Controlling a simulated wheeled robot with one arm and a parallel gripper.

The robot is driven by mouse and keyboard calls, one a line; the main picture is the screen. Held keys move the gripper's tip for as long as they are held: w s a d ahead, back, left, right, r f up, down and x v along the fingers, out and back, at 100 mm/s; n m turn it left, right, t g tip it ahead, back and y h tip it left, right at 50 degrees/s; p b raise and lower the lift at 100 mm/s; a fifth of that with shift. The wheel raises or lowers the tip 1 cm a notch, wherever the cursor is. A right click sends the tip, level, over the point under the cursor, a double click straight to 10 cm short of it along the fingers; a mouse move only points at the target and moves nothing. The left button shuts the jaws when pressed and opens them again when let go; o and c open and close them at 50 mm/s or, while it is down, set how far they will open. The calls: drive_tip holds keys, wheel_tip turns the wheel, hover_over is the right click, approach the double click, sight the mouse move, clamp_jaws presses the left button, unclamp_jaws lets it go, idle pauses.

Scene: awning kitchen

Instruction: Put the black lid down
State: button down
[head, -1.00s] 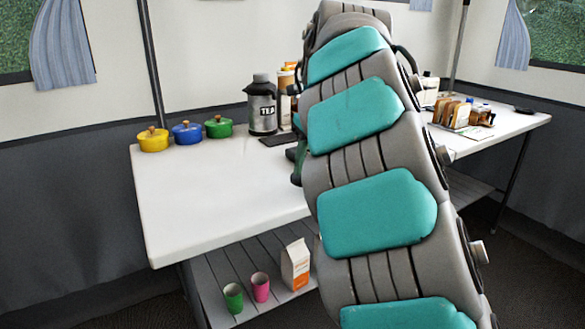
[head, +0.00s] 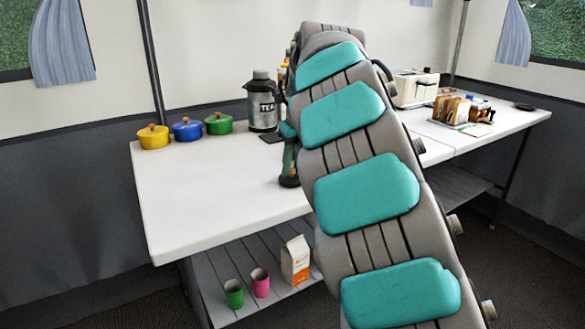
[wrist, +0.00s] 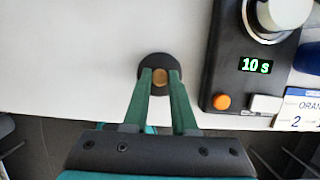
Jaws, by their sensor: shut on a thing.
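The black lid (wrist: 147,69) is round with a brass-coloured knob (wrist: 160,78). In the wrist view my gripper (wrist: 160,76) is shut on the knob, with a green finger on each side. In the head view my gripper (head: 290,158) points down at the tabletop, left of my arm. A dark piece at its tip, probably the lid (head: 289,181), is at or just above the white table (head: 215,190). I cannot tell whether it touches.
A black device (wrist: 233,75) with a "10 s" display stands close right of the lid. Yellow (head: 152,137), blue (head: 187,131) and green (head: 218,124) pots and a TEA flask (head: 262,103) stand behind. The table's left part is clear.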

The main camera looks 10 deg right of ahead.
drive_tip(key=shift+f, duration=0.45)
drive_tip(key=c, duration=0.7)
unclamp_jaws()
drive_tip(key=shift+f, duration=0.1)
drive_tip(key=shift+s+d+r, duration=0.1)
drive_tip(key=shift+r, duration=0.4)
drive_tip(key=v, duration=1.1)
drive_tip(key=shift+s+r+p, duration=0.1)
drive_tip(key=shift+s+p, duration=0.05)
drive_tip(key=shift+p, duration=0.2)
